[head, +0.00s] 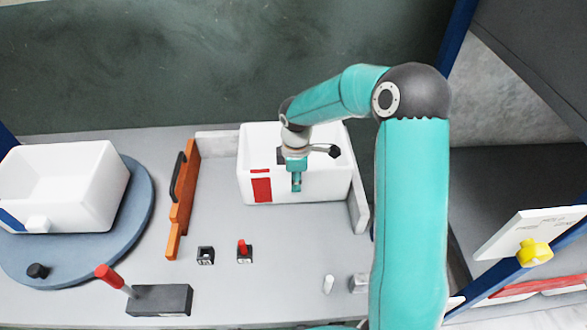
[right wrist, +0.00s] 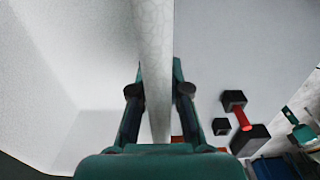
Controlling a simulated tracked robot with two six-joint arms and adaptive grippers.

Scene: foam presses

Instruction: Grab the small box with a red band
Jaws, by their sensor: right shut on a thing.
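The small white box with a red band (head: 262,187) stands on the grey table at the centre of the head view. It is open at the top, and the red band is on its front wall, left of my gripper. My right gripper (head: 296,184) reaches down over the front wall and is shut on it. In the right wrist view the fingers of my right gripper (right wrist: 158,100) stand on both sides of the white box wall (right wrist: 154,60). My left gripper is not in view.
Another white box (head: 70,185) with a blue corner sits on a round blue turntable (head: 135,215) at left. An orange bar with a handle (head: 184,205) stands between them. Small switches (head: 244,252) and a lever block (head: 160,300) lie in front. Low pale walls (head: 357,200) flank the held box.

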